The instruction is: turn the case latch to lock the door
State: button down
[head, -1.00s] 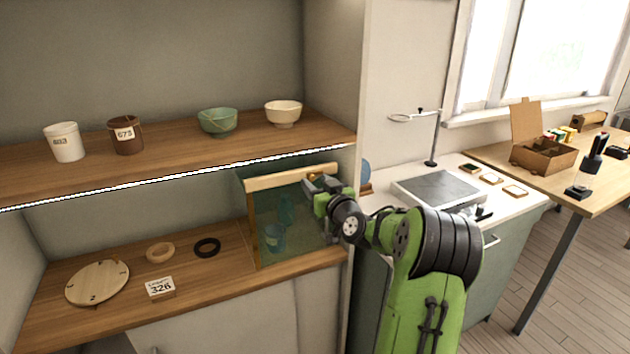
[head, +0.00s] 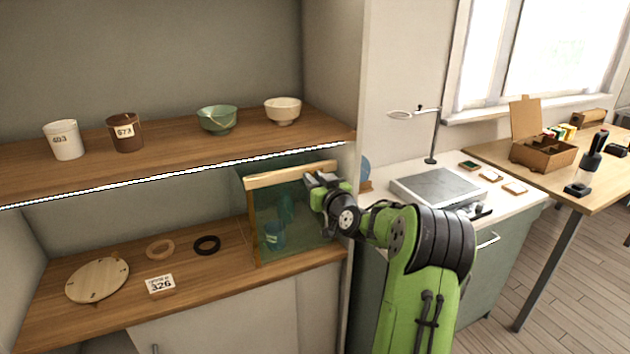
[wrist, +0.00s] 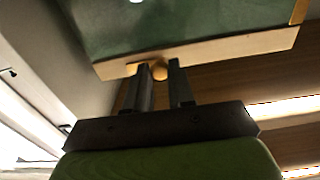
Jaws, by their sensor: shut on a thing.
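The glass-fronted case (head: 258,223) stands on the lower shelf, with a pale wooden top rail and greenish panes. Blue-green vessels (head: 274,234) show through the glass. My gripper (head: 318,181) is at the right end of the top rail. In the wrist view, the rail (wrist: 215,50) crosses above my gripper (wrist: 160,75), whose two dark fingers close around a small round wooden knob, the latch (wrist: 160,72). The fingers are shut on it. In the head view my gripper hides the latch, and I cannot tell its exact angle.
The upper shelf (head: 180,147) with its bright front strip lies close above the case. The cabinet's side wall (head: 352,205) is close on the right.

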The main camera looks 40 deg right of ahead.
jog(key=shift+m+p, duration=3.05)
jog(key=shift+m, duration=5.75)
jog(key=shift+f, duration=0.1)
jog(key=c, duration=1)
grip_release()
